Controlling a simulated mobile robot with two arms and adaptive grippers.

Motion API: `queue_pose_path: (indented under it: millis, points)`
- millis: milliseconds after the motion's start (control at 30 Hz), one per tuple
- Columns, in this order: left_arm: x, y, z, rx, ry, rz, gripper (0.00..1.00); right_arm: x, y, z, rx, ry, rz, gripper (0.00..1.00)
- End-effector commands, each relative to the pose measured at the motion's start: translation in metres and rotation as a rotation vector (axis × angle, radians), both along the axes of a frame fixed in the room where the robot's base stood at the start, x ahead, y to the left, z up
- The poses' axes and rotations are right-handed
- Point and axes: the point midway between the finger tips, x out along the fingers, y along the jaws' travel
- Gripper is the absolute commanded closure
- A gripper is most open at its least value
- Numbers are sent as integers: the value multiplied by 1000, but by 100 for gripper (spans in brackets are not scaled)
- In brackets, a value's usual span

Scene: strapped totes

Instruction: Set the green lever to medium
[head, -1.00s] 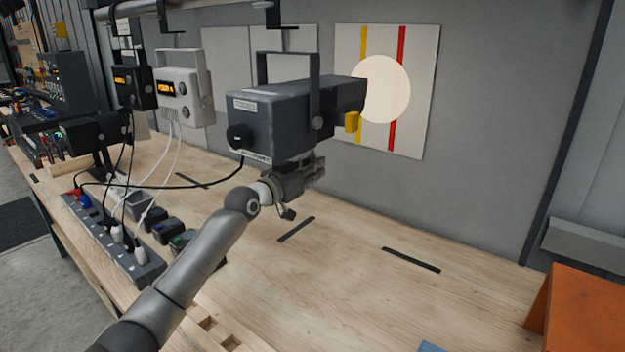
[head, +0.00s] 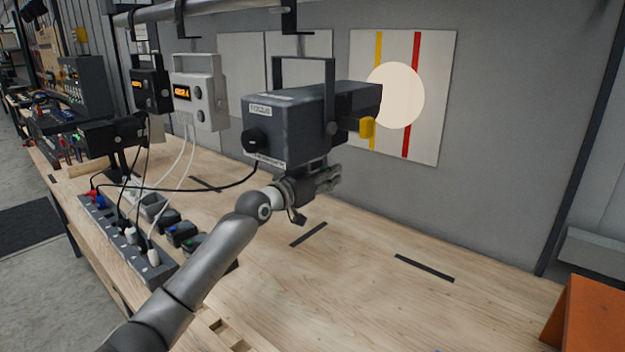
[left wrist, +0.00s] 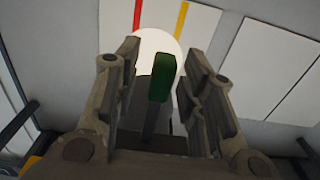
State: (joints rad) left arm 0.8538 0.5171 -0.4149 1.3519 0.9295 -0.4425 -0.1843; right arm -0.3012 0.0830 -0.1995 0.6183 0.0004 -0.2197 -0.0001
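A dark grey projector-like box (head: 300,125) hangs in a bracket above the bench and throws a pale disc (head: 395,95) on a wall panel. My left gripper (head: 332,178) is just below the box in the head view. In the left wrist view, the green lever (left wrist: 161,80) stands between the two spread fingers of my left gripper (left wrist: 164,62). The fingers are open, with a visible gap on each side of the lever. The green lever is hidden in the head view. My right gripper is not in view.
A yellow part (head: 367,128) sticks out at the box's right side. A black cable runs from the box towards the power strip (head: 120,235). White and black meters hang at the left. The bench (head: 370,300) is clear at front right, near an orange object (head: 590,318).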

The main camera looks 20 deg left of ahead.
Motion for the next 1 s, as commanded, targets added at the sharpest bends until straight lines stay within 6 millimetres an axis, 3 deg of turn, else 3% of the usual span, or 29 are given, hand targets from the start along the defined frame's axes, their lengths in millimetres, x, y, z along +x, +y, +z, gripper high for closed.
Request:
queue_pose_path:
  millis: [167, 600, 800, 1000]
  points:
    - [-19, 8, -2, 3, 1, 1, 62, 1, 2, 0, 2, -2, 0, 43]
    - [-90, 34, -2, 5, 1, 2, 62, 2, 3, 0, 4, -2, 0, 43]
    - [-106, 39, -1, 4, 1, 1, 62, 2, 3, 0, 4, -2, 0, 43]
    - [-110, 40, -1, 2, 2, 1, 62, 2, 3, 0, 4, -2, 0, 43]
